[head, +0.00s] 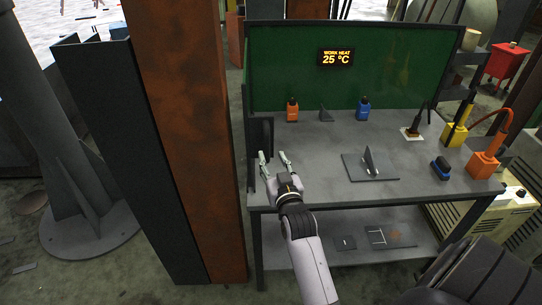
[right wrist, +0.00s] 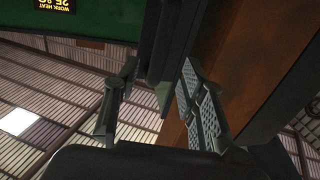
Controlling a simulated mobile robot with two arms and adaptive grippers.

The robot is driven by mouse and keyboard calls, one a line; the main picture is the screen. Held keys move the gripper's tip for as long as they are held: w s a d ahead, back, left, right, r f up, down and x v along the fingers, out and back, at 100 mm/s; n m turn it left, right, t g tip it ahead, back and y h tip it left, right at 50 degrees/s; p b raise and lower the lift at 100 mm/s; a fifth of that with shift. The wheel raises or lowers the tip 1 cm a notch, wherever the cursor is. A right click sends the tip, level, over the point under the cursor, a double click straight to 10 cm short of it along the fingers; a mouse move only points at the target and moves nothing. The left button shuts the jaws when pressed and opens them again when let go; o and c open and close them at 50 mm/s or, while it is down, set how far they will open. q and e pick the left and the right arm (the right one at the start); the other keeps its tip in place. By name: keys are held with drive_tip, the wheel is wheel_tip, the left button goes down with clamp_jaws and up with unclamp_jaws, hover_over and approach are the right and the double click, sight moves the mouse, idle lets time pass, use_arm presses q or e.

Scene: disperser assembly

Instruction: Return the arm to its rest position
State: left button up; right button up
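My right gripper (head: 272,156) is at the left front of the grey workbench (head: 330,190), with its fingers pointing toward the bench's left edge. Its two fingers are spread apart with nothing held between them. In the right wrist view the gripper (right wrist: 159,66) also shows open, and a dark upright part stands beyond the fingertips. In the head view a dark panel (head: 266,138) on the bench's left side is close to the fingers; I cannot tell whether they touch. My left gripper is not in view.
A grey plate (head: 365,174) with an upright fin lies on the bench. Orange (head: 292,110) and blue (head: 363,108) bottles stand at the back. Yellow (head: 455,134) and orange (head: 485,165) tool holders stand right. A rusty column (head: 190,120) rises close left of the bench.

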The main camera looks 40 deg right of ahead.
idle(0.4)
drive_tip(key=s+a+f+n+g+y, duration=0.15)
drive_tip(key=a+f, duration=0.25)
drive_tip(key=f, duration=0.8)
drive_tip(key=s+a+f+n+g+y, duration=0.1)
drive_tip(key=a+f+g+y, duration=0.3)
drive_tip(key=f, duration=0.7)
drive_tip(key=s+a+f+n+g, duration=0.1)
drive_tip(key=s+a+f, duration=0.2)
drive_tip(key=s+f, duration=0.35)
drive_tip(key=s+a+f+n+g, duration=0.15)
drive_tip(key=s+f, duration=0.25)
drive_tip(key=f, duration=0.5)
drive_tip(key=s+f+g, duration=0.2)
drive_tip(key=s+f, duration=0.4)
drive_tip(key=s, duration=0.5)
drive_tip(key=s+f+n+g, duration=0.1)
drive_tip(key=s+f+g, duration=0.2)
drive_tip(key=s, duration=0.9)
drive_tip(key=s+f+g, duration=0.3)
drive_tip(key=s+f, duration=0.6)
drive_tip(key=s, duration=0.3)
drive_tip(key=shift+a+f+y+b, duration=0.2)
drive_tip(key=shift+f+y+b, duration=0.05)
drive_tip(key=shift+y+b, duration=0.1)
